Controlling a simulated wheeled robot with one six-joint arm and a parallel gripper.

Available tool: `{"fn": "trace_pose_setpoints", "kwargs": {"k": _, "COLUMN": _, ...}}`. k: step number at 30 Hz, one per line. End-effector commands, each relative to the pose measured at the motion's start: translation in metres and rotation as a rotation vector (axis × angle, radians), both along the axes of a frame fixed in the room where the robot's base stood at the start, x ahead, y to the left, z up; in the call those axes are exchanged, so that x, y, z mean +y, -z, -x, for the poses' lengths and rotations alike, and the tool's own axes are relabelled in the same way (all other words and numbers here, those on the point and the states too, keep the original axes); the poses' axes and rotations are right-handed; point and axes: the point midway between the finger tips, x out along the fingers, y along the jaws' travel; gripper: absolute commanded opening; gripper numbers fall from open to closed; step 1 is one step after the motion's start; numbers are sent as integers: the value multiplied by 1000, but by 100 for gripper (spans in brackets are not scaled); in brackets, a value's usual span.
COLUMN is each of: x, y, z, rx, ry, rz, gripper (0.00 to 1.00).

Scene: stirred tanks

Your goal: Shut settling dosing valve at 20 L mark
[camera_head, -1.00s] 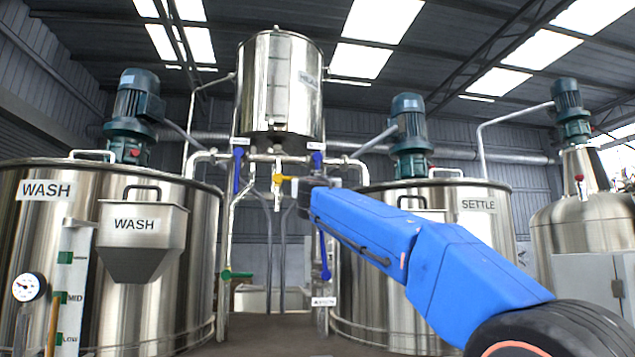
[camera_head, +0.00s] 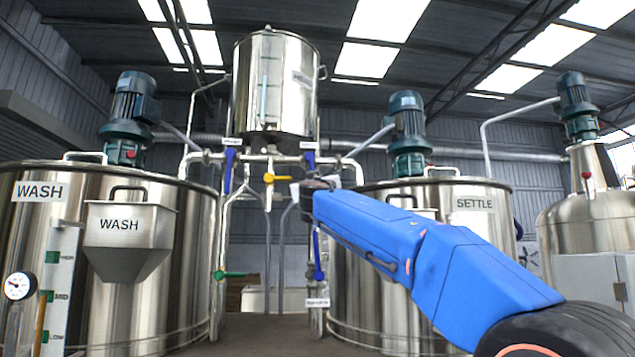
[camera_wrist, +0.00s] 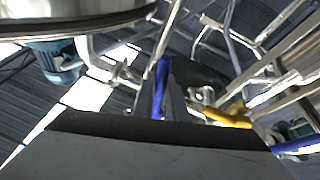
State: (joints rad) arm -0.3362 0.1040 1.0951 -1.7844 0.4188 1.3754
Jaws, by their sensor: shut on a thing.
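The steel dosing tank (camera_head: 298,108) hangs high in the middle, with a narrow sight gauge (camera_head: 264,97) on its front; its reading is too small to tell. On the pipes below, the settling-side blue valve handle (camera_head: 310,158) is at the right, toward the tank marked SETTLE (camera_head: 470,232). My gripper (camera_head: 306,187) is just below it, partly hidden by my blue arm. In the wrist view, a blue handle (camera_wrist: 161,88) stands at my gripper (camera_wrist: 170,98), which is shut on it. The exact contact is hard to see.
A yellow-handled valve (camera_head: 270,178) is close left of my gripper. The wash-side blue handle (camera_head: 229,170) hangs further left. Another blue handle (camera_head: 318,256) is lower right, a green one (camera_head: 230,274) lower left. The WASH tank (camera_head: 40,225) fills the left.

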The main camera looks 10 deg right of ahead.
Motion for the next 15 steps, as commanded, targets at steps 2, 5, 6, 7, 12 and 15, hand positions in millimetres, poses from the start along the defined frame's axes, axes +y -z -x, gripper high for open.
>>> {"fn": "trace_pose_setpoints", "kwargs": {"k": 2, "x": -3, "y": -2, "z": 1, "rx": -1, "ry": 0, "rz": 38, "gripper": 0}}
{"fn": "trace_pose_setpoints", "kwargs": {"k": 5, "x": -6, "y": -3, "z": 1, "rx": -1, "ry": -1, "rz": 74, "gripper": 0}}
{"fn": "trace_pose_setpoints", "kwargs": {"k": 6, "x": -7, "y": -3, "z": 1, "rx": -1, "ry": 0, "rz": 85, "gripper": 0}}
{"fn": "trace_pose_setpoints", "kwargs": {"k": 7, "x": -7, "y": -3, "z": 1, "rx": 0, "ry": 1, "rz": 91, "gripper": 0}}
{"fn": "trace_pose_setpoints", "kwargs": {"k": 12, "x": -7, "y": -3, "z": 1, "rx": 0, "ry": -1, "rz": 102, "gripper": 0}}
{"fn": "trace_pose_setpoints", "kwargs": {"k": 15, "x": -7, "y": -3, "z": 1, "rx": 0, "ry": -1, "rz": 101, "gripper": 0}}
